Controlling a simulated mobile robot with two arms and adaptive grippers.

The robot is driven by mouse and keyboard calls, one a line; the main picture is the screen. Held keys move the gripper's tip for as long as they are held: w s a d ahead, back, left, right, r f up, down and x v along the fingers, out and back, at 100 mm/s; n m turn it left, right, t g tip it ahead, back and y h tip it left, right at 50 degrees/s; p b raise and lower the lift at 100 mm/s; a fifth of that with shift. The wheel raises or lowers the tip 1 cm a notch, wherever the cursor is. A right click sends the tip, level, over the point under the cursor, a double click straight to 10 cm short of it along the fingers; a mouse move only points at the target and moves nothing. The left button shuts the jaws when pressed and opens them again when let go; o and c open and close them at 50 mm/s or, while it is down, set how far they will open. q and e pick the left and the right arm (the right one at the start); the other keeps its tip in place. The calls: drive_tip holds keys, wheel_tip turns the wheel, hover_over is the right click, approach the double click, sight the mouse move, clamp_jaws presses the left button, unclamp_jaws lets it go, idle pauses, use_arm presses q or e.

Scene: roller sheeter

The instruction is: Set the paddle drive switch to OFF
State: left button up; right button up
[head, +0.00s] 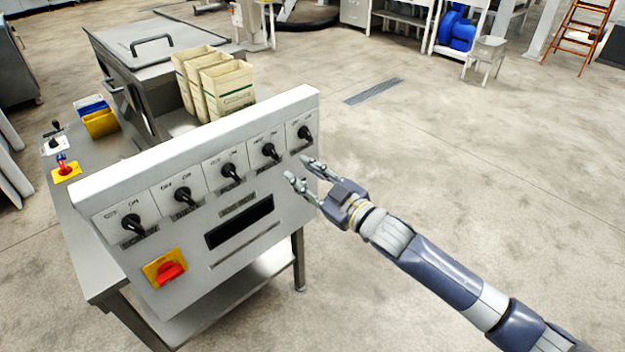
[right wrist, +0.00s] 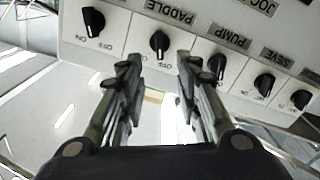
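The paddle drive switch (head: 269,152) is a black rotary knob, second from the right in the row on the sloped panel. In the right wrist view the knob (right wrist: 159,42) sits beside the PADDLE label, with OFF and ON marks on its other side. I cannot tell for sure which mark it points to. My right gripper (head: 299,169) is open and empty, in front of the panel's right part. In the right wrist view its fingers (right wrist: 157,62) lie on either side of the knob in the picture, seemingly short of it. My left gripper is not in view.
Similar black knobs flank it, including the pump knob (right wrist: 218,65) and the rightmost knob (head: 305,132). A dark display (head: 240,222) and a red knob on yellow (head: 170,272) are lower down. Paper sacks (head: 215,80) stand behind.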

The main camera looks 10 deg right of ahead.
drive_tip(key=v, duration=0.2)
drive_tip(key=shift+s+d, duration=0.15)
drive_tip(key=shift+s, duration=0.1)
idle(0.6)
